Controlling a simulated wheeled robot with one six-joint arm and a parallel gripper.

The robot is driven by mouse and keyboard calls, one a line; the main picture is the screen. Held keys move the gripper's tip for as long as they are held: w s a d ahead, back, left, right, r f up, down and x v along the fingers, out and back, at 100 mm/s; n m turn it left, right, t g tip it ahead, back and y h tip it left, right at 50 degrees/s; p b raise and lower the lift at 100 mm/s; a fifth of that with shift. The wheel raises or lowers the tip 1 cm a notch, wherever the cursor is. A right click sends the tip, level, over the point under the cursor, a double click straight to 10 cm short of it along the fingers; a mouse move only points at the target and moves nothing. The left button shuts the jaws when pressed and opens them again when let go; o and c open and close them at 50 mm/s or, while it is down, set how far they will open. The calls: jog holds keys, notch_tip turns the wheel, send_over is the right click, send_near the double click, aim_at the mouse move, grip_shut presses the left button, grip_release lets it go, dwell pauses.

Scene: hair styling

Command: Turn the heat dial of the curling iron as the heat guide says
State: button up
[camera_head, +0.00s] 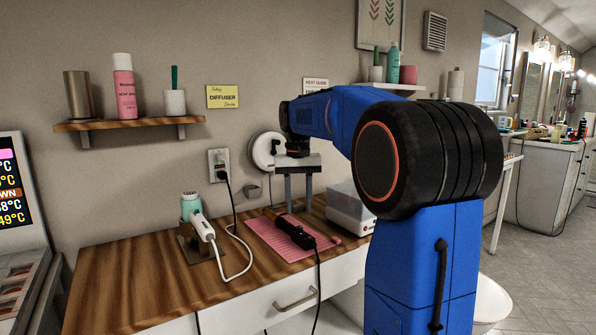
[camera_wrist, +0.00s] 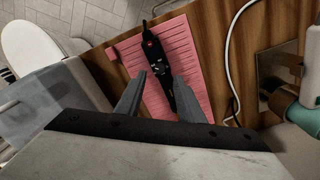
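The curling iron (camera_head: 290,232) lies on a pink ribbed mat (camera_head: 266,240) on the wooden counter. In the wrist view its black handle (camera_wrist: 153,52) shows a small red spot and some small markings; I cannot make out the dial setting. My gripper (camera_head: 299,208) is above the mat with its two grey fingers pointing down. In the wrist view my gripper (camera_wrist: 159,78) is open, its fingers on either side of the iron, with nothing held.
A hair dryer (camera_head: 196,216) with a white cord stands left of the mat. A white box (camera_head: 350,208) stands right of it. A board with °C values (camera_head: 12,190) is at the far left. A black cord hangs from the outlet (camera_head: 219,165). The counter's front left is clear.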

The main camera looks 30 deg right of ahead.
aim_at(298, 227)
notch_tip(298, 227, up, 12)
dwell(0.4)
jog(key=shift+a, duration=0.15)
jog(key=s+a+f+n+t, duration=0.1)
jog(key=s+a+f+n, duration=0.1)
jog(key=s+a+f, duration=0.3)
jog(key=s+a+f+n+t, duration=0.1)
jog(key=s+a+f, duration=0.4)
jog(key=s+f, duration=0.9)
jog(key=s+a+f+n+t, duration=0.2)
jog(key=s+a+f, duration=0.3)
jog(key=s+f, duration=0.5)
jog(key=shift+s+a+n+t, duration=0.2)
jog(key=shift+s+n+t, duration=0.15)
jog(key=shift+s, duration=0.4)
